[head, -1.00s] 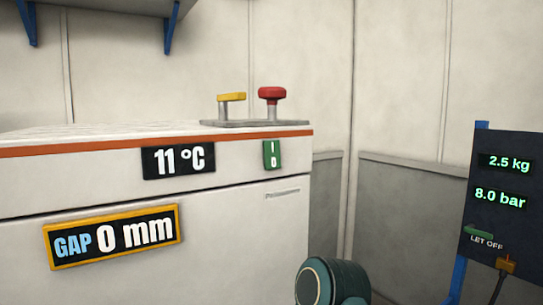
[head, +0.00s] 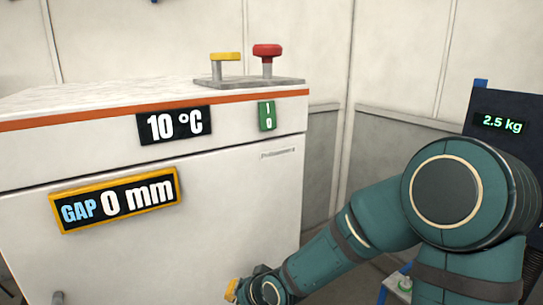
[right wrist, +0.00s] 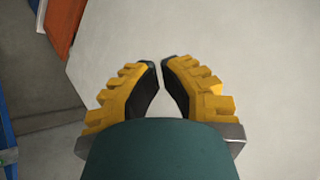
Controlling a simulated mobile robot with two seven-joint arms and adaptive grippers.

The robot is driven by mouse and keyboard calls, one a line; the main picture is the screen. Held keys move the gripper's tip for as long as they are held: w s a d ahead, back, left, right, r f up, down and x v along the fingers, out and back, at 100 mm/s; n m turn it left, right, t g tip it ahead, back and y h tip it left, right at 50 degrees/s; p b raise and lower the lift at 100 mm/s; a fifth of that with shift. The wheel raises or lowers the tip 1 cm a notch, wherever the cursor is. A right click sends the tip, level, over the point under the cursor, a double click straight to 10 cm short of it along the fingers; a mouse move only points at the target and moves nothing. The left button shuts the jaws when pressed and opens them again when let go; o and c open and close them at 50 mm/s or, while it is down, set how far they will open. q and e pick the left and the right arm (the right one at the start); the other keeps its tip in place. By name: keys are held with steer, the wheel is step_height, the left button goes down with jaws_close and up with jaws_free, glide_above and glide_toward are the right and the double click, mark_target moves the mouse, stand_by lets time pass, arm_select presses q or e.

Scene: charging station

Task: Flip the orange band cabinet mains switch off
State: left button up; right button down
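The cabinet (head: 225,185) is white with an orange band (head: 60,119) along its top edge. Its mains switch (head: 267,116) is a green rocker marked I and 0, below the band near the right front corner. Which side is pressed I cannot tell. My right gripper (head: 231,290) shows at the bottom of the head view, well below the switch, with a yellow finger partly visible. In the right wrist view my right gripper (right wrist: 158,62) has its yellow fingers' tips drawn together with only a narrow gap, holding nothing. The switch is not identifiable there. My left gripper is not identifiable in either view.
A red mushroom knob (head: 267,50) and a yellow-topped knob (head: 225,57) stand on the cabinet top. Displays read 10 °C (head: 174,125) and GAP 0 mm (head: 117,200). A dark panel (head: 500,103) stands at right, largely behind my right arm. Space before the switch looks clear.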

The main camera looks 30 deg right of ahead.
mark_target(263, 134)
steer(key=s+d+r+m+t+p, duration=0.1)
steer(key=s+d+r+m+t, duration=0.1)
steer(key=r, duration=1)
steer(key=s+d+r+m+t+h+p, duration=0.1)
steer(key=s+d+r+m+t+p, duration=0.1)
steer(key=d+r, duration=0.5)
steer(key=s+d+r+m+t+p, duration=0.2)
steer(key=s+d+r+m+t, duration=0.1)
steer(key=r, duration=1.5)
steer(key=shift+d+r+m+t+h, duration=0.25)
steer(key=shift+d+m+t+h, duration=0.2)
steer(key=shift+d+m, duration=0.55)
steer(key=shift+w+a, duration=0.1)
steer(key=shift+a, duration=0.1)
steer(key=w, duration=0.4)
steer(key=w+f, duration=0.1)
steer(key=w, duration=0.4)
steer(key=w+a+f+b, duration=0.1)
steer(key=w, duration=0.3)
steer(key=shift+w+a, duration=0.1)
steer(key=shift+w, duration=0.2)
